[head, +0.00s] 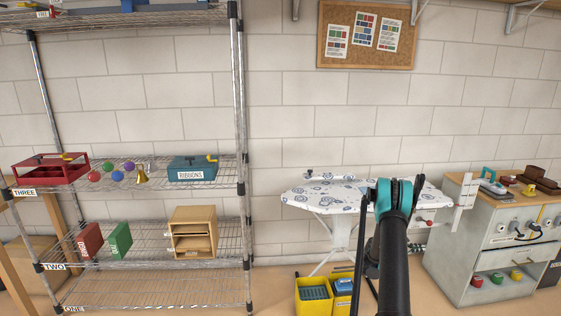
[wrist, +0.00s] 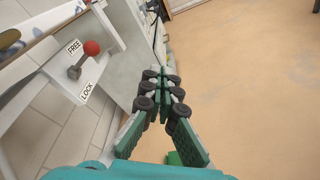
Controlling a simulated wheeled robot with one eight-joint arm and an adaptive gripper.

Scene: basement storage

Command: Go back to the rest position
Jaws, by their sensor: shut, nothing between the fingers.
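My gripper shows in the wrist view (wrist: 162,90), with its two green fingers and dark pads closed together and nothing between them. It hangs over bare tan floor, to the right of a white panel (wrist: 92,75) marked FREE and LOCK with a red-knobbed lever (wrist: 90,48). In the head view my dark arm rises in front of the ironing board, and the fingers are hidden behind it.
The patterned ironing board (head: 322,193) stands behind my arm. A grey cabinet (head: 470,245) with tools on top is on the right. A wire shelf (head: 150,290) fills the left. Yellow bins (head: 313,308) stand on the floor. Open floor (wrist: 250,90) lies right in the wrist view.

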